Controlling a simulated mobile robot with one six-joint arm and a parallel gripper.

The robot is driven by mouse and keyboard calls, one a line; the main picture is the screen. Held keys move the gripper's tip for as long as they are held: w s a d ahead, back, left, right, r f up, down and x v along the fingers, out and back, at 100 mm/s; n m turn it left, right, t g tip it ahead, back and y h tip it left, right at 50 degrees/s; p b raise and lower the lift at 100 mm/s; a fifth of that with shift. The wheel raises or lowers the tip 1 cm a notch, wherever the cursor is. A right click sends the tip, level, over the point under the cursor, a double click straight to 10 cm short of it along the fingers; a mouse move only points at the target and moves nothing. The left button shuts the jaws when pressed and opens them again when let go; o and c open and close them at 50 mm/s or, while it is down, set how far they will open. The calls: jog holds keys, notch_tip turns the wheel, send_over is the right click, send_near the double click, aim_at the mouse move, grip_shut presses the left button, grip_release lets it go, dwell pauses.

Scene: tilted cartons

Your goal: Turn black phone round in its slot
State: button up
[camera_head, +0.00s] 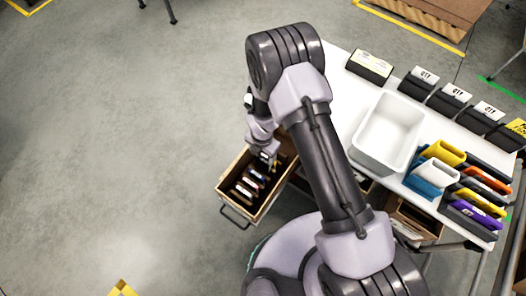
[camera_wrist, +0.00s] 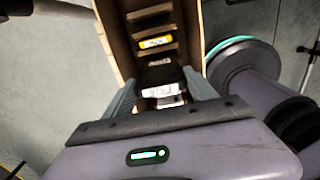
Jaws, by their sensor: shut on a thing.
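The open carton (camera_head: 229,208) holds several thin phones standing in slots. In the wrist view its brown wall (camera_wrist: 110,32) and slot dividers run away from me. My gripper (camera_head: 268,160) reaches down into the carton's far end; in the wrist view my gripper (camera_wrist: 161,88) has its two pale fingers on either side of a dark phone (camera_wrist: 162,74) and is shut on it. This phone looks black, with a pale marked strip on its near edge. Its lower part is hidden, so I cannot tell how deep it sits in the slot.
A yellow-edged item (camera_wrist: 155,42) stands in a slot farther along the carton. A white table (camera_head: 345,100) to the right bears a white bin (camera_head: 388,132), dark label stands and coloured holders. The floor left of the carton is clear.

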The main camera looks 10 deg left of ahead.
aim_at(263, 166)
notch_tip(263, 166, down, 9)
jog(key=b, duration=0.7)
jog(key=shift+f, duration=0.2)
jog(key=shift+f+b, duration=0.55)
jog(key=shift+f, duration=0.8)
jog(key=shift+f, duration=0.3)
jog(key=o, duration=1.3)
jog(key=shift+o, duration=0.2)
notch_tip(263, 166, up, 17)
jog(key=p, duration=0.7)
jog(key=shift+r, duration=0.2)
jog(key=shift+p, duration=0.3)
